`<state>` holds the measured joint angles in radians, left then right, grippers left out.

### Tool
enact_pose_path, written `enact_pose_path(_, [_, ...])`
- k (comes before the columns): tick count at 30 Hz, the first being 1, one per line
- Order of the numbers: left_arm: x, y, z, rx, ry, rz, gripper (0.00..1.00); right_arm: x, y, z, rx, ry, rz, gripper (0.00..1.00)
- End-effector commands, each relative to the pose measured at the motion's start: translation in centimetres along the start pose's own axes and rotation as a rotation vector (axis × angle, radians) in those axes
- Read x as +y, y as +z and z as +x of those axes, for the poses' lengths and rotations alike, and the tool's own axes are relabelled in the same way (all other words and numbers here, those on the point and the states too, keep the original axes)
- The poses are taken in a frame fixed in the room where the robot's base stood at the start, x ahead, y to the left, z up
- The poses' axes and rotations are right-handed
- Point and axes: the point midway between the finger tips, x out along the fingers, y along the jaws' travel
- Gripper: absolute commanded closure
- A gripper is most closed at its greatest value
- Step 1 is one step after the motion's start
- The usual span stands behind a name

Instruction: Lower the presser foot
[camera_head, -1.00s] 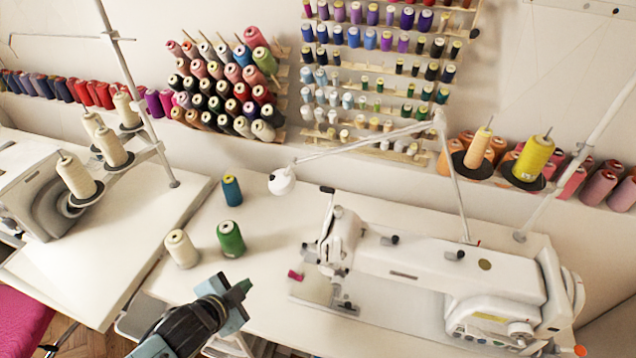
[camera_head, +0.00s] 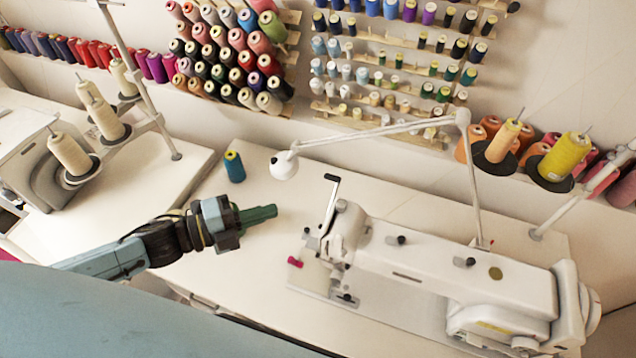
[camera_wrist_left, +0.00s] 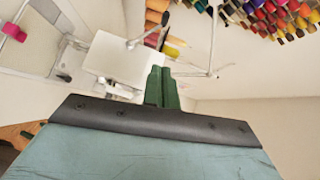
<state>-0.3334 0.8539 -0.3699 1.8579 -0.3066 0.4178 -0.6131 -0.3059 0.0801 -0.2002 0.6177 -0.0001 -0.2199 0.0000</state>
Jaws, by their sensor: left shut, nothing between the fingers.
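The white sewing machine (camera_head: 430,255) stands on the right half of the table. A lever (camera_head: 328,205) with a dark tip stands up at the left end of its head. The needle and presser foot area (camera_head: 345,298) is low under that head; the foot's height is too small to tell. My left gripper (camera_head: 274,211) is left of the lever, apart from it, with its dark green fingers together, empty and pointing right. In the left wrist view the closed fingers (camera_wrist_left: 162,88) point toward the white machine (camera_wrist_left: 115,55). My right gripper is out of view.
A blue spool (camera_head: 235,167) stands on the table (camera_head: 285,205) behind my gripper. A lamp (camera_head: 284,165) hangs on a thin arm above the machine. A small pink item (camera_head: 295,262) sits left of the machine head. Thread cones (camera_head: 103,117) stand at left.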

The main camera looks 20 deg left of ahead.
Motion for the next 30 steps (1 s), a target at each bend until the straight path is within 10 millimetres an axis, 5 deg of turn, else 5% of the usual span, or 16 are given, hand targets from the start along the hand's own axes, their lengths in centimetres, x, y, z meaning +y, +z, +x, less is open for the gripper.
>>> enact_pose_path(8, [-0.2,0.1,2.0,-0.001,-0.005,-0.001,1.0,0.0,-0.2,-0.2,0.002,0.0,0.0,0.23])
enact_pose_path(21, [-0.3,0.1,10.1,-0.001,-0.004,-0.001,1.0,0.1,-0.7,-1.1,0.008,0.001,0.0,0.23])
enact_pose_path(30, [-0.1,2.5,12.5,-0.002,-0.001,-0.003,1.0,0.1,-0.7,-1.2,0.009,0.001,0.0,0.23])
